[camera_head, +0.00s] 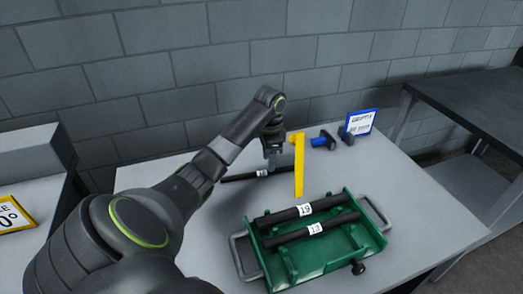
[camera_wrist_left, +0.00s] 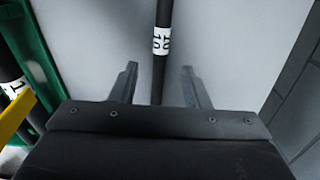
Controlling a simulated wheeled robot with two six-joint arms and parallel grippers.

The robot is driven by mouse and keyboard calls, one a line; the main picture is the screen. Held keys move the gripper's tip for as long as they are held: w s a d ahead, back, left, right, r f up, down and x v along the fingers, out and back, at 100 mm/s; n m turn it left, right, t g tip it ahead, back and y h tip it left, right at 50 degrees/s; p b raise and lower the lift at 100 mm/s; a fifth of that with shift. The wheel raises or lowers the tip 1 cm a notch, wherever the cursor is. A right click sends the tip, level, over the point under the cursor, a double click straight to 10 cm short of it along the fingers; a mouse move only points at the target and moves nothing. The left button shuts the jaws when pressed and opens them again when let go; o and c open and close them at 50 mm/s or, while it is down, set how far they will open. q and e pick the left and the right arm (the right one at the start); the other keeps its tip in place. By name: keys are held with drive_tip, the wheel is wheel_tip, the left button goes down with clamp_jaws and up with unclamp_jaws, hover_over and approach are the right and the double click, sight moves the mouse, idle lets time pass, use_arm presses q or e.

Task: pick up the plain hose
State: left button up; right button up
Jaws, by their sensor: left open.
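A black hose (camera_head: 238,177) with a white printed label lies on the grey table behind the green tray. In the left wrist view this hose (camera_wrist_left: 158,78) runs lengthwise between the two fingers, with its label just beyond the fingertips. My left gripper (camera_head: 271,166) points down over the hose near its label, and it also shows in the left wrist view (camera_wrist_left: 160,76). It is open, with a gap on each side of the hose. Two more black hoses with white labels, an upper one (camera_head: 280,217) and a lower one (camera_head: 290,236), lie in the tray. My right gripper is out of view.
The green tray (camera_head: 313,269) with grey side handles stands at the table's front. A yellow upright bar (camera_head: 299,170) stands close right of my left gripper. A blue-and-black object (camera_head: 322,141) and a blue-edged sign (camera_head: 360,123) stand behind. The table's left part is clear.

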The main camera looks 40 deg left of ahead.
sight(262, 174)
use_arm(q)
wheel_tip(262, 174, down, 4)
drive_tip(key=shift+w+f+b, duration=0.1)
drive_tip(key=shift+b, duration=0.3)
clamp_jaws()
